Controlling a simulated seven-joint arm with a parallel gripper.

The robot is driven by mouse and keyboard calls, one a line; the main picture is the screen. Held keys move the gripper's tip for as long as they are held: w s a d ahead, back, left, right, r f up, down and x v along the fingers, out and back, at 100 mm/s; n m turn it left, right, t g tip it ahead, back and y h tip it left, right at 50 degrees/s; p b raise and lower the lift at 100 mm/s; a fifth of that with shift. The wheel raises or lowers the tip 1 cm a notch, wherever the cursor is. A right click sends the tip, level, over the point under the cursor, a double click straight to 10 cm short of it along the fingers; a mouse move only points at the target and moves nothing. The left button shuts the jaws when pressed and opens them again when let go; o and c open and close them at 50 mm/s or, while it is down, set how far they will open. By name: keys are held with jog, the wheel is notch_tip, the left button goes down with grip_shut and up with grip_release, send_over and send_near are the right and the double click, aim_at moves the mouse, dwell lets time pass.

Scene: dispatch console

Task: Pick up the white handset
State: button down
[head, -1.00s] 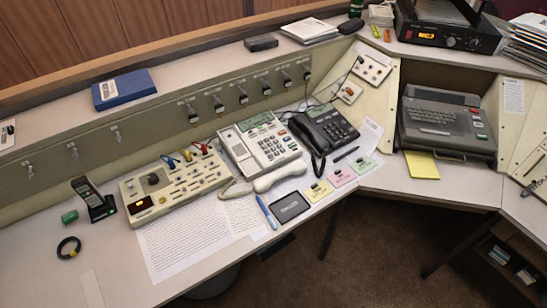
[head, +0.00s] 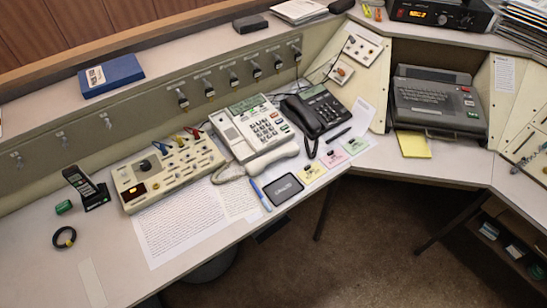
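The white handset (head: 272,157) lies off its cradle, on the desk along the front edge of the white desk phone (head: 268,128). Its coiled cord (head: 228,173) loops on the desk to its left. The phone's empty cradle (head: 230,132) is on the left side of its body, beside the keypad. My gripper is not in view.
A black phone (head: 318,110) stands close to the right of the white one. A beige switch panel (head: 168,172) is to the left. A black tablet (head: 283,189), blue pen (head: 261,194) and printed sheets (head: 180,228) lie in front.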

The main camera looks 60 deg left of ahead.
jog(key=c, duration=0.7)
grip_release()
